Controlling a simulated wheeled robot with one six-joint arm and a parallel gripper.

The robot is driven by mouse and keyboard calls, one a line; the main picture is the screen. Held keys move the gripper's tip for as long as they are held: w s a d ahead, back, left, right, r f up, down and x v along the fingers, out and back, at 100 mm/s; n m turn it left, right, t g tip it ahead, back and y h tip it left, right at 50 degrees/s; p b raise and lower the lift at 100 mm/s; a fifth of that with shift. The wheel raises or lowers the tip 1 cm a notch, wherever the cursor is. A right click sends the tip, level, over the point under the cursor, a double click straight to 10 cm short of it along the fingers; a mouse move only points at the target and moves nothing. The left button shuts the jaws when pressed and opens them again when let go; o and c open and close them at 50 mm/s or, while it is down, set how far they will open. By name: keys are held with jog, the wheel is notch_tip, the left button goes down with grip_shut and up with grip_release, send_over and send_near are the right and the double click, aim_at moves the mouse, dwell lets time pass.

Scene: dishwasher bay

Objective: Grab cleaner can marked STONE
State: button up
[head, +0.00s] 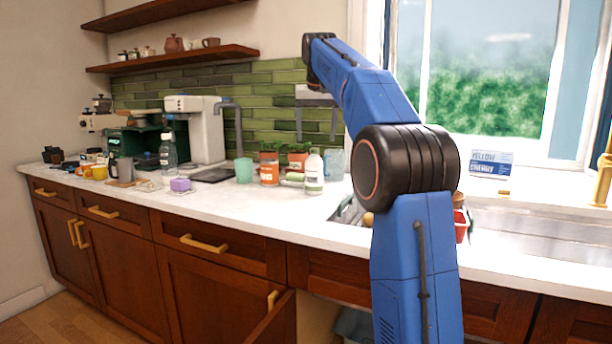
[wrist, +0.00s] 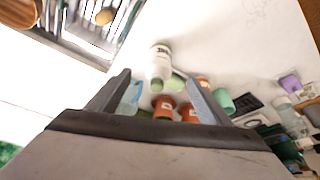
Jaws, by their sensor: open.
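I cannot read the word STONE on any container. A white bottle or can (head: 314,174) with a printed label stands upright on the counter; in the wrist view this white container (wrist: 160,62) shows just beyond my fingertips, with dark lettering too small to read. Beside it stands an orange container (head: 269,169) with a pale label. My gripper (head: 317,136) hangs above and behind these items in the head view, fingers pointing down. It is open and empty, with clear space between the fingers in the wrist view (wrist: 158,84).
A green cup (head: 244,170), a clear bluish container (head: 334,164) and terracotta pots (head: 298,158) crowd the white container. A clear bottle (head: 168,155) and purple block (head: 180,185) stand left. A coffee machine (head: 205,130) is behind. The sink (head: 530,228) is right. The front counter strip is clear.

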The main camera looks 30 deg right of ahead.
aim_at(314, 173)
jog(key=x, duration=0.6)
jog(key=w+x, duration=0.1)
jog(key=x, duration=1)
jog(key=shift+w+d, duration=0.3)
jog(key=shift+d, duration=0.05)
jog(key=c, duration=1.3)
